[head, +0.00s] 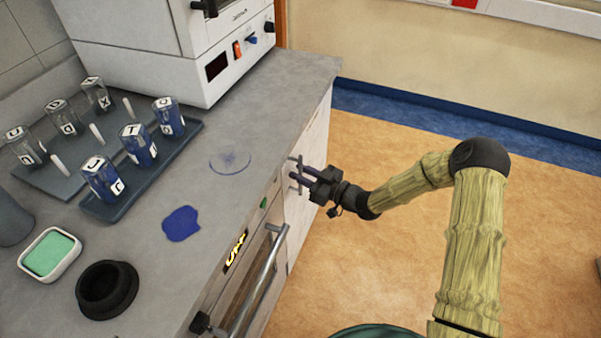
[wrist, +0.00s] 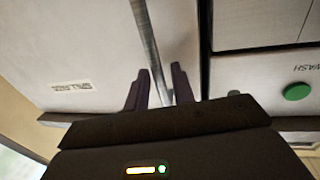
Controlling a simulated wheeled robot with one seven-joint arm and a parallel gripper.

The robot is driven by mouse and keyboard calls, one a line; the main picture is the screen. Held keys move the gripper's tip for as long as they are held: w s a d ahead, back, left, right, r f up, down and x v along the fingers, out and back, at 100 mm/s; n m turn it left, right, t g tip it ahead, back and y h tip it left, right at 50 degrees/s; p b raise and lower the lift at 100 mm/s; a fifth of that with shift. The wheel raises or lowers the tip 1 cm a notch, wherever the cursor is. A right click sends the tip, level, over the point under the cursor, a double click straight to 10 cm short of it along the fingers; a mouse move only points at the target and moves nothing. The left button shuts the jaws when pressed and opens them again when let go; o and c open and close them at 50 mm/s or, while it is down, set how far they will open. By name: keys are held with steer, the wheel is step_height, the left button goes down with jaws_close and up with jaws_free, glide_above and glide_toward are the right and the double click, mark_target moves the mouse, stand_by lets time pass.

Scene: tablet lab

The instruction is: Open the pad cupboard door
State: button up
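The pad cupboard door (head: 309,136) is the white front at the counter's far end, and it looks closed. It also shows in the wrist view (wrist: 75,50), with a small label (wrist: 71,87) too blurred to read. Its upright metal bar handle (wrist: 150,45) runs down between my fingers in the wrist view. My gripper (head: 299,178) is at this handle in the head view. In the wrist view the two dark fingers (wrist: 160,80) stand apart, one on each side of the bar, with a visible gap on the left. Contact with the bar is unclear.
A washer front with a long bar handle (head: 255,282) adjoins the cupboard; its green button (wrist: 297,91) shows in the wrist view. On the counter (head: 235,115) are a tray (head: 110,210) of lettered blue-filled beakers, a green-filled dish (head: 50,254) and a black ring (head: 106,289). The floor right is clear.

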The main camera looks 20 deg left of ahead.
steer(key=shift+w+a, duration=0.1)
steer(key=shift+a, duration=0.15)
jaws_close()
steer(key=shift+d, duration=0.15)
